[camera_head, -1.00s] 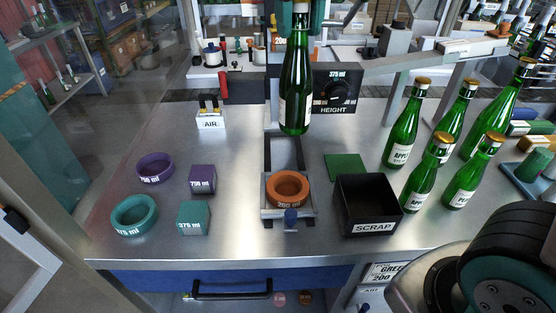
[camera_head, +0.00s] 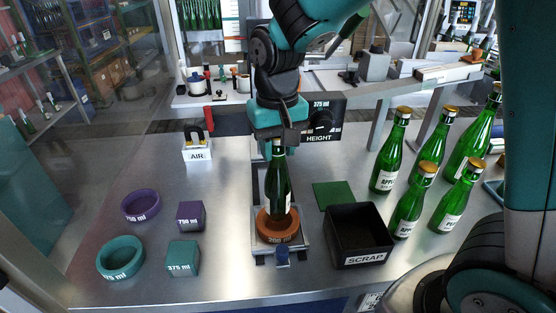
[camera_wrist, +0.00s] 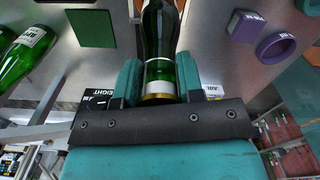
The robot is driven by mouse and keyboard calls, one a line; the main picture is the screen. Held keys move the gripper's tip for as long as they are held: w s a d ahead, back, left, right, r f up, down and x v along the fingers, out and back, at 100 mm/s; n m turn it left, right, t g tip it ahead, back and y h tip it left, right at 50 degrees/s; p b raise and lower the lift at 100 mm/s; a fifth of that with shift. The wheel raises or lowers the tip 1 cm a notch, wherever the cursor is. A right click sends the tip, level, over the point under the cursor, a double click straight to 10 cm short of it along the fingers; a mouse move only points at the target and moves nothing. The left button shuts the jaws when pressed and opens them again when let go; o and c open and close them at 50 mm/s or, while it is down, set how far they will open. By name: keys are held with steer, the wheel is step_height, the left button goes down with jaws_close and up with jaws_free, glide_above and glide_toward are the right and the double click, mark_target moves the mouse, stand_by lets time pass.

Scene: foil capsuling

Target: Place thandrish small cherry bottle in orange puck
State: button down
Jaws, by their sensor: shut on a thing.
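A green glass bottle (camera_head: 278,183) with a pale label stands upright in line with the orange puck (camera_head: 270,236). Its lower end is inside the ring's outline; I cannot tell whether it rests on the bottom. The puck, marked 200 ml, sits in a metal holder on the bench. My gripper (camera_head: 279,139) is above the puck, shut on the bottle's upper end. In the wrist view the teal fingers of my gripper (camera_wrist: 159,80) flank the bottle neck (camera_wrist: 158,45), with a gold band near the jaws. The label's wording is unreadable.
A black SCRAP bin (camera_head: 358,237) stands right of the puck, beside a green pad (camera_head: 333,196). Several green bottles (camera_head: 408,205) stand farther right. Purple (camera_head: 141,205) and teal (camera_head: 121,258) rings and two blocks lie left. A HEIGHT dial box (camera_head: 322,119) is behind.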

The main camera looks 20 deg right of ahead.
mark_target(278, 164)
steer(key=shift+f+p, duration=0.3)
steer(key=shift+f, duration=1.9)
steer(key=c, duration=0.7)
jaws_free()
steer(key=shift+c, duration=0.2)
step_height(278, 164, up, 12)
steer(key=shift+f+b, duration=0.1)
steer(key=shift+b, duration=0.8)
steer(key=s+a+f+n+y, duration=0.1)
steer(key=s+n, duration=0.3)
steer(key=s, duration=0.5)
steer(key=s+a+f+n+y, duration=0.2)
steer(key=s+a+n+y, duration=0.1)
steer(key=s, duration=0.6)
steer(key=shift+s+a+n, duration=0.25)
steer(key=shift+s+n, duration=0.15)
